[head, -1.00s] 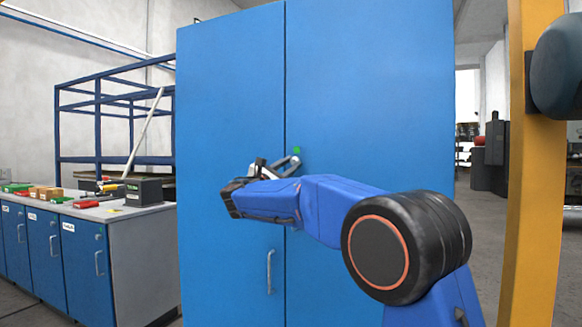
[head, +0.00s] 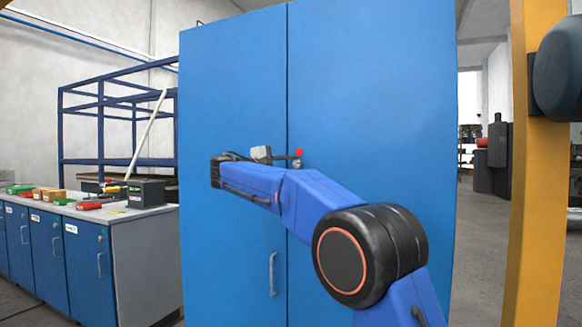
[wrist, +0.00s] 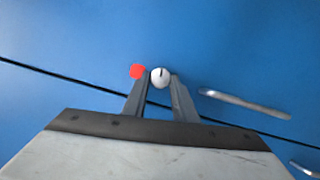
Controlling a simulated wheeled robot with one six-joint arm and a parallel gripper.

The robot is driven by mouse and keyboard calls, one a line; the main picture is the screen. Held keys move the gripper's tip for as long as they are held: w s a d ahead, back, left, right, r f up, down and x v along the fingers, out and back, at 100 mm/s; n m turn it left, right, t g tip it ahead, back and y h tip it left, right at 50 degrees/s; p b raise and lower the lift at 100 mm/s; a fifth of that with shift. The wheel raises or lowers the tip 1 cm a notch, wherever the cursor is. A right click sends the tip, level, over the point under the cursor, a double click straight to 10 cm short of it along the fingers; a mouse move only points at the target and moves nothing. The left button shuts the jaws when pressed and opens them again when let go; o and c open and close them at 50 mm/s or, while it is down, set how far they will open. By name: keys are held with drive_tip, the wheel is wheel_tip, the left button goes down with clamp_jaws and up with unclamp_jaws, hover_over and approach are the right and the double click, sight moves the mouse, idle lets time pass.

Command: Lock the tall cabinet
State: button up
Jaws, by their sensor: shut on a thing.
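The tall blue cabinet (head: 371,80) stands shut in front of me, with a dark seam between its two doors. Its small round silver lock knob (wrist: 159,77) has a dark slot and sits between my fingertips. A small red marker (head: 299,152) is by the lock, and it also shows in the wrist view (wrist: 137,71) just left of the knob. My gripper (head: 288,158) is at the lock height, its fingers shut on the knob. My arm partly hides the doors below the lock in the head view.
A vertical door handle (head: 272,273) is below my forearm. A grey-topped bench (head: 137,215) with blue cupboards and several small items is at the left. A yellow post (head: 535,200) stands close at the right. Open floor shows between the cabinet and the post.

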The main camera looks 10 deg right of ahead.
drive_tip(key=shift+m+y, duration=0.3)
drive_tip(key=shift+m, duration=0.5)
drive_tip(key=shift+g, duration=0.3)
drive_tip(key=o, duration=1)
drive_tip(key=shift+o, duration=0.2)
drive_tip(key=shift+r, duration=0.1)
drive_tip(key=v, duration=1.7)
drive_tip(key=shift+s+a, duration=0.1)
drive_tip(key=shift+a, duration=0.05)
